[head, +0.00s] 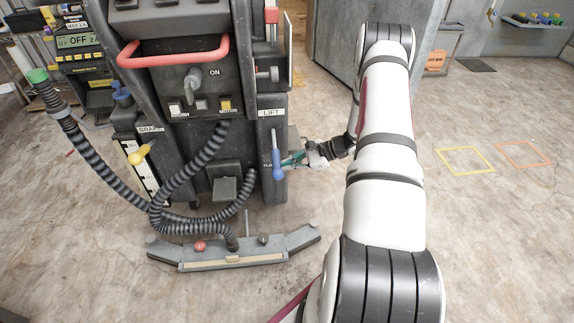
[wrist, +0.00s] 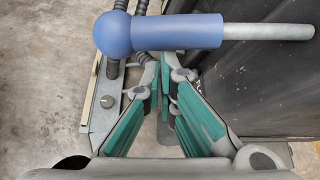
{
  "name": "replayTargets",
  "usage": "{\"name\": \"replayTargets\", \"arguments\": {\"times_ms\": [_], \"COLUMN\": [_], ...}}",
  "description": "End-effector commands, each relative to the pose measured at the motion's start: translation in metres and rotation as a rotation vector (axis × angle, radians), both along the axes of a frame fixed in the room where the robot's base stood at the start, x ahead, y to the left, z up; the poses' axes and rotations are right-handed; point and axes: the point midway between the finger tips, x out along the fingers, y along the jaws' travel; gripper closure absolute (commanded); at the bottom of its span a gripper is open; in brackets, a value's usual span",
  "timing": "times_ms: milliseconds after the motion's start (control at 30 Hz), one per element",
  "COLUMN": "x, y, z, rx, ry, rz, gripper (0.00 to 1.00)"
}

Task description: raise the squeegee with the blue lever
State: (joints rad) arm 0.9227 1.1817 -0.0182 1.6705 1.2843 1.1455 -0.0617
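The squeegee (head: 234,257) is a wide grey bar low at the machine's front, near the floor.
A red handle (head: 173,54) and a control panel sit on the machine above. Ribbed hoses (head: 110,162) hang in front. Floor to the right is open, with yellow (head: 464,148) and orange outlines.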

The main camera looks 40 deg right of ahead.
Motion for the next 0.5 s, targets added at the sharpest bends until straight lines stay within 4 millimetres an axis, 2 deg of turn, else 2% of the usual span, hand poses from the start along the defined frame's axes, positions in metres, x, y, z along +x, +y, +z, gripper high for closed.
{"name": "replayTargets", "arguments": {"times_ms": [267,500], "x": [-0.005,-0.011], "y": [0.005,0.010], "z": [0.018,0.043], "rx": [0.066,0.176], "ry": [0.090,0.253], "rz": [0.004,0.006], "gripper": [1.00,1.00]}}
